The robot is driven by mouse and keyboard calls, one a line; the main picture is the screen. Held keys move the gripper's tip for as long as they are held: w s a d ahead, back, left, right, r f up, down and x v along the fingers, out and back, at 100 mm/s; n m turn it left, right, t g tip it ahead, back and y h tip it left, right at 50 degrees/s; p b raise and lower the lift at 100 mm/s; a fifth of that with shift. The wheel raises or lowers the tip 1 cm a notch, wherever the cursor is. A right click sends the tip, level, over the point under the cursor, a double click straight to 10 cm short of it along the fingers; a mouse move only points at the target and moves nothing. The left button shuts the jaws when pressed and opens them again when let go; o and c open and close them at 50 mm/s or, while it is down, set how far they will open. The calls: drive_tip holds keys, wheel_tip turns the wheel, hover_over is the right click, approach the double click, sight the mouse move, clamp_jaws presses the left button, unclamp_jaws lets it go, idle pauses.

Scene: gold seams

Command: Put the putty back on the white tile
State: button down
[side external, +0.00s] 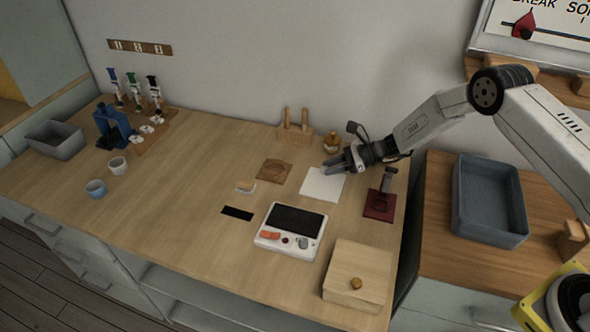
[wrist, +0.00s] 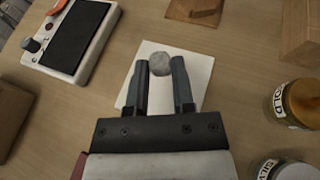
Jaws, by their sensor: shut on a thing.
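The putty (wrist: 159,63) is a small grey lump between the fingertips of my gripper (wrist: 160,72) in the wrist view. My gripper is shut on it. The white tile (wrist: 149,49) is a flat white square beneath the putty and fingers. In the side view the tile (side external: 323,187) lies on the bench, and my gripper (side external: 329,168) is low over its back edge. The putty cannot be made out there. I cannot tell whether it touches the tile.
A brown wooden square (side external: 275,171) lies left of the tile, a dark red mat with a stand (side external: 379,205) to its right. A white device (side external: 291,231) is in front. Jars (wrist: 296,103) stand close by in the wrist view.

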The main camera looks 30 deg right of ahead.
sight(330, 183)
drive_tip(key=shift+f, duration=2.05)
drive_tip(key=shift+f, duration=0.1)
drive_tip(key=shift+c, duration=2.3)
unclamp_jaws()
drive_tip(key=v, duration=0.5)
drive_tip(key=shift+s+d+r, duration=0.1)
drive_tip(key=shift+d+r, duration=0.1)
wheel_tip(330, 183, up, 7)
drive_tip(key=shift+a, duration=0.2)
drive_tip(key=shift+f, duration=0.1)
